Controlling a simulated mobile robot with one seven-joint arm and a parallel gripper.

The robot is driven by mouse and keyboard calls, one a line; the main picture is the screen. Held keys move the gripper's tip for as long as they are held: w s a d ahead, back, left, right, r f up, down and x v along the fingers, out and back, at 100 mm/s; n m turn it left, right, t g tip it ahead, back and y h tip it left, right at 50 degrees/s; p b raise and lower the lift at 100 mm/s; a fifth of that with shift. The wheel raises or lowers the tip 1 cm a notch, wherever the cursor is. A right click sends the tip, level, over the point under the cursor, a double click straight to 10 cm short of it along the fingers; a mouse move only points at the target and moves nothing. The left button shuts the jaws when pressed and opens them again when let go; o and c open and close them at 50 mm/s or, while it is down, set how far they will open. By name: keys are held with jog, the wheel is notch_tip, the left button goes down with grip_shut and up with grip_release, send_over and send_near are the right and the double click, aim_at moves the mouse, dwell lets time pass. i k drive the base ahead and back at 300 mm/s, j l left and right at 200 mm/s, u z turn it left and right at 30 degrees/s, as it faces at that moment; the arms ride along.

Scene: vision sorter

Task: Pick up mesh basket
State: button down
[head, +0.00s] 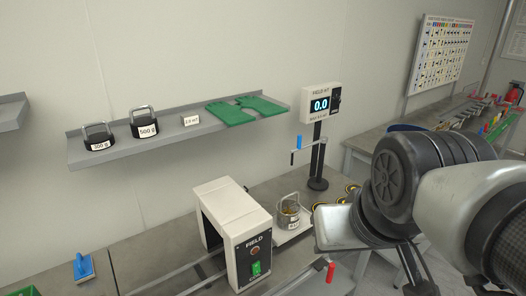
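The mesh basket (290,213) is a small wire basket with a raised handle. It stands upright on a pale flat plate (282,240) on the bench, just right of the white box marked FIELD, and carries a small white label. What looks like dark contents shows inside it. My arm fills the right side of the head view, and its light grey part ends a little right of the basket, apart from it in the picture. Dark bars show below the arm's black joint, but I cannot tell whether they are gripper fingers. No grip on the basket is visible.
The FIELD box (232,232) stands close left of the basket. A display post (318,155) reading 0.0 rises behind it. A wall shelf (180,140) holds two labelled weights and green gloves (245,109). A blue-handled block (83,267) lies at lower left.

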aim_at(288, 209)
jog(key=i+l+u, duration=0.25)
jog(key=l, duration=0.2)
jog(key=i+l+u, duration=0.1)
jog(key=l+u, duration=0.2)
jog(key=l, duration=0.15)
jog(key=l+u, duration=0.25)
jog(key=l, duration=0.2)
jog(key=i+l+u, duration=0.1)
jog(key=l+u, duration=0.2)
jog(key=l, duration=0.25)
